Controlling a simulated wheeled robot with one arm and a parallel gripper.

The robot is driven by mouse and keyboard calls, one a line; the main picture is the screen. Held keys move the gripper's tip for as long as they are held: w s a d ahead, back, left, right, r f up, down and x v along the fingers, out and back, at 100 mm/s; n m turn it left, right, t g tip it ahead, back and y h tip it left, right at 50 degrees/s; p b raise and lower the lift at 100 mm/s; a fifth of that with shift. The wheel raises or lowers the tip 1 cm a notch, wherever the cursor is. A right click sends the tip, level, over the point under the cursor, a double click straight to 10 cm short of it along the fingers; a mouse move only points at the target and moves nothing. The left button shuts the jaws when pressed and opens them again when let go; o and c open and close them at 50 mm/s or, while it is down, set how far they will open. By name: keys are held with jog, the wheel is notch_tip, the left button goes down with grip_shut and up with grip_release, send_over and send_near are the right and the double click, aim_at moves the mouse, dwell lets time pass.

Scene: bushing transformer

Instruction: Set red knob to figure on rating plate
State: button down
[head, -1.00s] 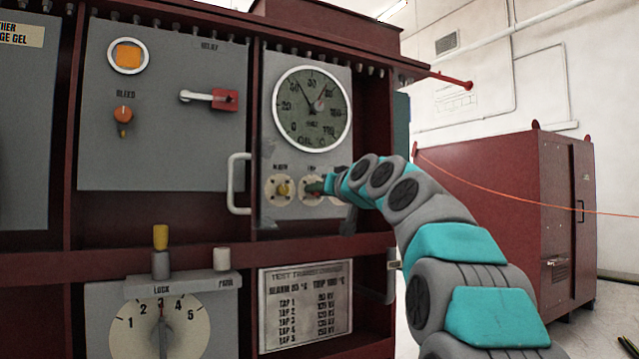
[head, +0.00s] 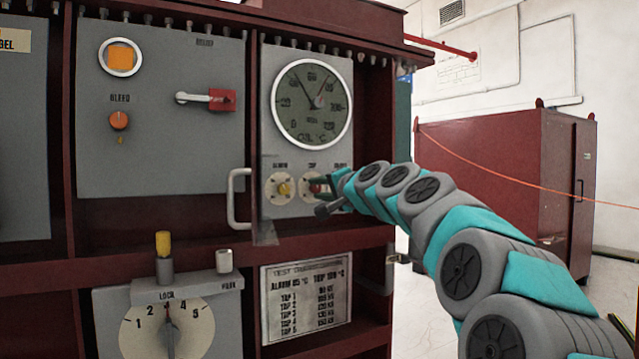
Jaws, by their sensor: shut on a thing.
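The red knob (head: 314,187) sits on a pale round plate under the temperature gauge (head: 312,104), right of the yellow knob (head: 284,189). My gripper (head: 322,190) is at the red knob from the right and shut on it; its fingers hide part of the knob. The gauge has a dark face with a needle toward upper left, another toward upper right, and a small reddish mark right of centre.
A D-shaped handle (head: 238,198) stands out left of the knobs. A tap dial (head: 166,330) with a yellow-tipped pin (head: 163,257) is at lower left. An orange knob (head: 118,120) and a red-ended lever (head: 220,99) are on the left panel. A red cabinet (head: 495,180) stands behind at right.

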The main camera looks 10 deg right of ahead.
jog(key=m, duration=0.4)
jog(key=shift+d, duration=0.1)
jog(key=shift+m, duration=2.7)
jog(key=c, duration=0.6)
grip_release()
jog(key=v, duration=0.7)
jog(key=shift+s+d+f+b, duration=0.15)
jog(key=shift+s+d+b, duration=0.05)
jog(key=shift+s+b, duration=0.2)
